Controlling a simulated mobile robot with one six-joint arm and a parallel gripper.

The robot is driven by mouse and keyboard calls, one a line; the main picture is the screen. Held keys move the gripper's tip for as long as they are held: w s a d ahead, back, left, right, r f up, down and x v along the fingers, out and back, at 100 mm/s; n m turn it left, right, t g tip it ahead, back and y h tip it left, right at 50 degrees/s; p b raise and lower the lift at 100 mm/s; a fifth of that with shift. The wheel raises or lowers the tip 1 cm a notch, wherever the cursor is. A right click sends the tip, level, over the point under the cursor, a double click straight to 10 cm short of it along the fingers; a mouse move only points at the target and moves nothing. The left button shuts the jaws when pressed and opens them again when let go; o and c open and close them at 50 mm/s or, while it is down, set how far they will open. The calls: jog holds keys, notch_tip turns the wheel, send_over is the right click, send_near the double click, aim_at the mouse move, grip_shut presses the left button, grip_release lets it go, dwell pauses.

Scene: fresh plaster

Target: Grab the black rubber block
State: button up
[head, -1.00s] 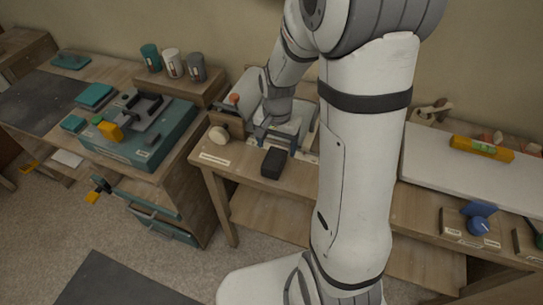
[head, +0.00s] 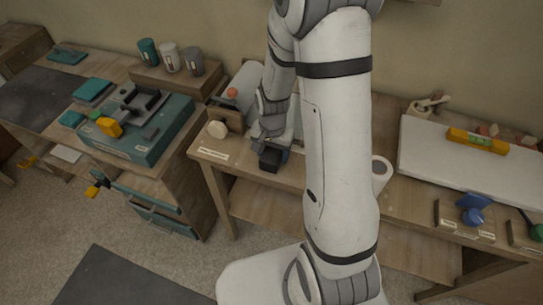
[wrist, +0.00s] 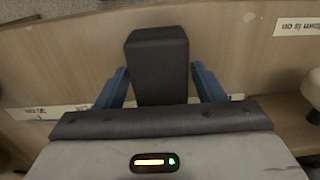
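The black rubber block (head: 269,161) sits on the wooden workbench (head: 225,150) near its front edge. In the wrist view the block (wrist: 158,65) stands between the two blue fingers of my gripper (wrist: 161,85). The fingers are open, one on each side, with narrow strips of wood showing between them and the block. In the head view my gripper (head: 272,147) is at the block, and its fingers are mostly hidden.
A round cream knob (head: 217,130) stands left of the block. A grey machine-like object (head: 243,88) is behind. A white roll (head: 381,172) and white board (head: 470,165) lie right of my arm.

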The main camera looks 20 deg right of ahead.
jog(key=c, duration=0.9)
